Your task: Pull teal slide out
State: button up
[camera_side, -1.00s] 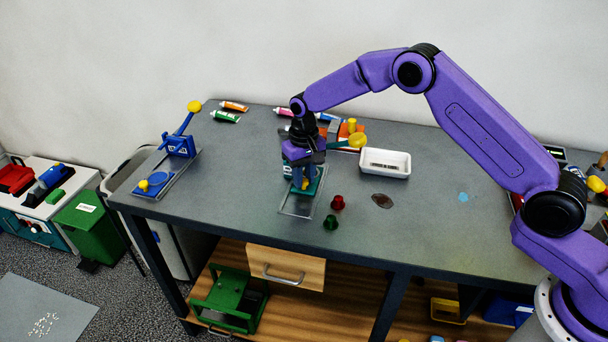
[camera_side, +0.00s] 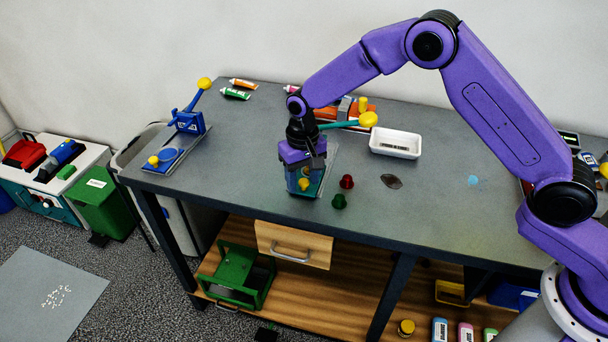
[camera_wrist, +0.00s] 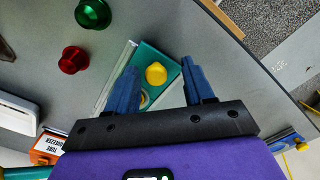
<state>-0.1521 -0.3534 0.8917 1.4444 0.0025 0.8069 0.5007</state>
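The teal slide (camera_wrist: 173,71) is a flat teal block with a round yellow knob (camera_wrist: 156,74) on top. In the wrist view it lies on a pale, see-through base (camera_wrist: 112,80). In the side view the yellow knob (camera_side: 304,185) shows low at the front end of the base (camera_side: 329,160), and my gripper hides much of the slide. My gripper (camera_wrist: 158,66) is open, one blue finger on each side of the knob with a gap on both sides. In the side view my gripper (camera_side: 305,176) points down at the slide.
A red knob (camera_side: 347,182) and a green knob (camera_side: 339,201) stand close to the right of the slide. A white tray (camera_side: 396,143) and a teal lever with yellow ball (camera_side: 368,119) are behind. A blue lever device (camera_side: 190,123) stands left. The table front edge is near.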

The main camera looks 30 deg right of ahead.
jog(key=shift+d, duration=0.1)
jog(key=shift+w+r, duration=0.1)
jog(key=shift+r, duration=0.35)
notch_tip(320, 180, up, 17)
jog(key=shift+f, duration=0.2)
dwell(0.4)
jog(key=s+d+r+n, duration=0.1)
jog(key=s+d+n, duration=0.2)
jog(key=s, duration=0.6)
jog(key=s+d+r+n, duration=0.1)
jog(key=s+d+n, duration=0.2)
jog(key=s, duration=0.7)
jog(key=s+d+f+n, duration=0.2)
jog(key=s+d, duration=0.4)
jog(key=s, duration=0.3)
jog(key=s+d+f+n, duration=0.2)
jog(key=s+d+n, duration=0.2)
jog(key=s, duration=0.5)
jog(key=d, duration=0.2)
jog(key=shift+d+n, duration=0.3)
